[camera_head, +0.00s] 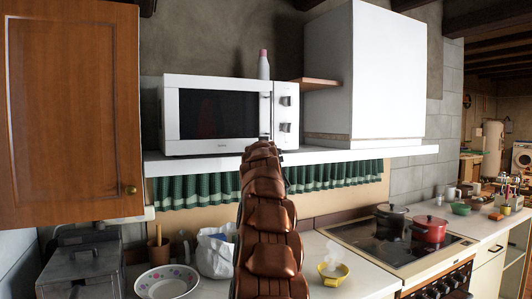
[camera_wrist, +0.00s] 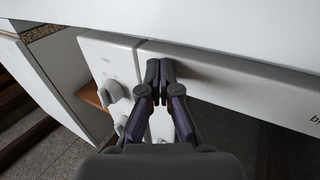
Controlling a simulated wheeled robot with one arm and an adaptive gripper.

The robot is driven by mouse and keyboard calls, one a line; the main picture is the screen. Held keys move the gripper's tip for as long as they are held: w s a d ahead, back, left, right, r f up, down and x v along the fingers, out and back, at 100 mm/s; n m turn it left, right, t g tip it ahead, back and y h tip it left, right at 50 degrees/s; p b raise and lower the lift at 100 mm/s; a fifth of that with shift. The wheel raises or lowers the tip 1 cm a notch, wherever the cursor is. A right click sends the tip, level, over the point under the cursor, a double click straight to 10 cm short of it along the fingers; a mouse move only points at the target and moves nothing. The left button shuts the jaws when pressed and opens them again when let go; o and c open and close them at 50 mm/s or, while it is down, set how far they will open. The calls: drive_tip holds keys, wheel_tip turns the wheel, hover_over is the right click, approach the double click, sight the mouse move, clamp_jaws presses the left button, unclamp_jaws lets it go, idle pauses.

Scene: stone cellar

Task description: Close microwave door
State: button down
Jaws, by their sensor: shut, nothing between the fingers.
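The white microwave (camera_head: 288,99) stands on a white shelf. Its door (camera_head: 172,118) has a dark window and looks flush or nearly flush with the front; I cannot tell whether it is latched. In the wrist view the door (camera_wrist: 225,77) runs to the right from a thin seam beside the control panel (camera_wrist: 103,60) with its knobs. My gripper (camera_wrist: 160,64) is shut and empty, its fingertips at the door's face close to that seam, touching or almost touching. In the head view my arm hides the gripper near the door's lower right corner.
A bottle (camera_head: 264,65) stands on top of the microwave. A wooden cabinet (camera_head: 70,110) is at left and a white hood (camera_head: 375,75) at right. Below are a plate (camera_head: 167,284), a white bag (camera_head: 214,255), a yellow bowl (camera_head: 333,275) and a red pot (camera_head: 429,230).

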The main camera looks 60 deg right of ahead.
drive_tip(key=s+a+b, duration=0.6)
drive_tip(key=s, duration=0.6)
drive_tip(key=shift+a, duration=0.2)
drive_tip(key=shift+s+f, duration=0.1)
